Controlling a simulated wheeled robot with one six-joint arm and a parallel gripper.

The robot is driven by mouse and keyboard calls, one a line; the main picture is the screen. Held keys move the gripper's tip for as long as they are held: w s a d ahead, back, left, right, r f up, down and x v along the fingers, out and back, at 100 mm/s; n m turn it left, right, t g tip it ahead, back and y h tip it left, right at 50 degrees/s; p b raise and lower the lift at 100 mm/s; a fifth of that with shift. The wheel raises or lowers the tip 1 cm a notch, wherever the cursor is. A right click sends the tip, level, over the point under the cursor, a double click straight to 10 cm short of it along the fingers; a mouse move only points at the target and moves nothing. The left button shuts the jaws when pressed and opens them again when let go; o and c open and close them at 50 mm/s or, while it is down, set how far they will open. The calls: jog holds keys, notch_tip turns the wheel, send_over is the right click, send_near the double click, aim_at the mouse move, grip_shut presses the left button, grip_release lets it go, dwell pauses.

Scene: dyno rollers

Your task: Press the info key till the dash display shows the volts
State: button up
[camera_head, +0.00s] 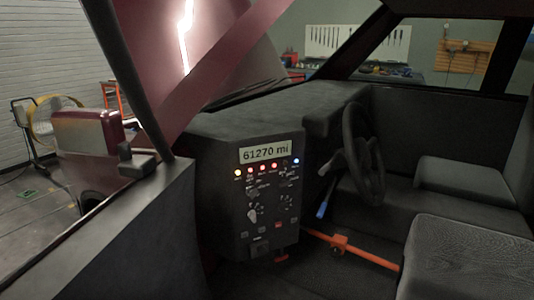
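The dash display (265,152) is a pale strip at the top of the dark control panel (242,205), and it reads "61270 mi". No volts reading shows on it. Below it is a row of small lit lamps in yellow, red and blue. Several small keys, switches and a light-coloured knob (252,214) sit lower on the panel. The labels are too small to read, so I cannot tell which is the info key. My gripper is not in view.
A dark steering wheel (364,160) stands right of the panel. An orange bar (370,256) runs from the panel's lower right toward the seat (465,262). A dark door (125,235) and a mirror (90,132) are at left. The space before the panel looks clear.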

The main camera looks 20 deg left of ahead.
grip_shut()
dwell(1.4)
